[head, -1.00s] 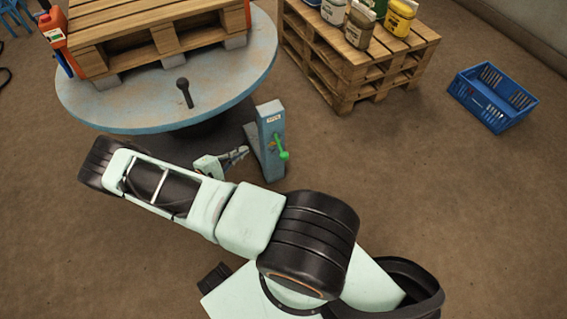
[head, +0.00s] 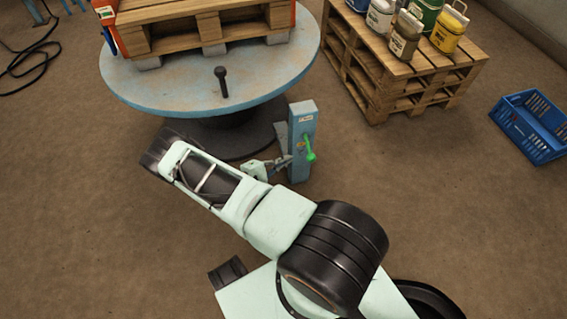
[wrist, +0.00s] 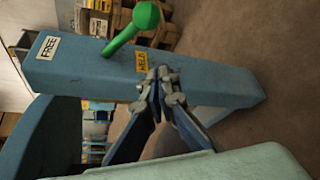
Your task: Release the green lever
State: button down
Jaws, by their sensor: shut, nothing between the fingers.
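The green lever (head: 309,150) is mounted on a blue-grey post (head: 302,120) beside the turntable. In the wrist view the lever (wrist: 130,29) sticks out from the post (wrist: 80,72), which lies sideways there. Its knob end leans toward the "HELD" label (wrist: 142,62), away from the "FREE" label (wrist: 50,47) at the post's top end. My gripper (head: 287,162) is at the left side of the post, low down. In the wrist view my gripper (wrist: 161,82) is shut and empty, its tips close to the post near "HELD", apart from the lever. Contact with the post cannot be told.
A round blue-grey turntable (head: 165,88) with a dark upright handle (head: 222,82) carries a wooden pallet (head: 195,30). Another pallet stack (head: 400,85) holds several containers at the upper right. A blue crate (head: 532,125) stands on the floor at far right. Floor right of the post is clear.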

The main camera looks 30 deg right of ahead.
aim_at(308, 147)
jog(key=s+d+b, duration=0.1)
jog(key=s+d, duration=0.1)
jog(key=d, duration=0.3)
jog(key=shift+s+d+r+b, duration=0.15)
jog(key=shift+d+r+b, duration=0.1)
jog(key=shift+d+b, duration=0.1)
jog(key=shift+r, duration=0.15)
